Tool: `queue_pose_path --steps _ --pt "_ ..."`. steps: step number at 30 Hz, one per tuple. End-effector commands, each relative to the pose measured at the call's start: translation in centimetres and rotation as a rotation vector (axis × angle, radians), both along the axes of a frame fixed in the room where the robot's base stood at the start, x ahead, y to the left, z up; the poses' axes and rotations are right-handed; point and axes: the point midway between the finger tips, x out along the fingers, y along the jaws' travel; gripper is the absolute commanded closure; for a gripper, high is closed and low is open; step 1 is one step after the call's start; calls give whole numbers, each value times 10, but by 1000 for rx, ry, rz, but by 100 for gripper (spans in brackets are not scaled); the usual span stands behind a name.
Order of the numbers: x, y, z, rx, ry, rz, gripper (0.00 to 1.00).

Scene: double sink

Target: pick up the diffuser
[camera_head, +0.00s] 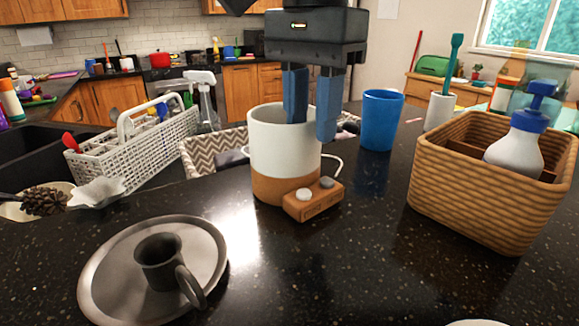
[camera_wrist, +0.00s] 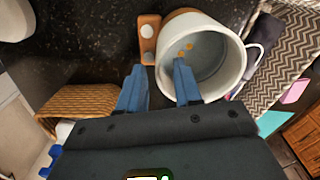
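The diffuser (camera_head: 283,150) is a white cylinder with a terracotta base, standing upright on the dark counter. A small orange control box with two knobs is at its front, and a pale cord is behind it. My gripper (camera_head: 311,130) is open, pointing down at the diffuser's right rim. One finger reaches into the open top and the other is outside the wall, with a visible gap between them. In the wrist view my gripper (camera_wrist: 158,85) straddles the rim of the diffuser (camera_wrist: 232,45). Contact with the wall cannot be told.
A blue cup (camera_head: 381,120) stands close behind on the right. A wicker basket (camera_head: 470,195) with a soap bottle (camera_head: 518,145) is farther right. A grey candle holder (camera_head: 110,275) lies front left. A white rack (camera_head: 150,150) and sink are at left.

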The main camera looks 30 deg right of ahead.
Motion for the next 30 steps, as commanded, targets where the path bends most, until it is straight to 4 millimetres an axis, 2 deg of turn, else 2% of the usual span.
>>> queue_pose_path --steps 6,14,24,30 --pt "0 0 -22 0 0 0 66" --pt "0 0 -24 0 -1 0 67" --pt "0 0 -24 0 -1 0 100" --pt "0 0 -24 0 -1 0 100"
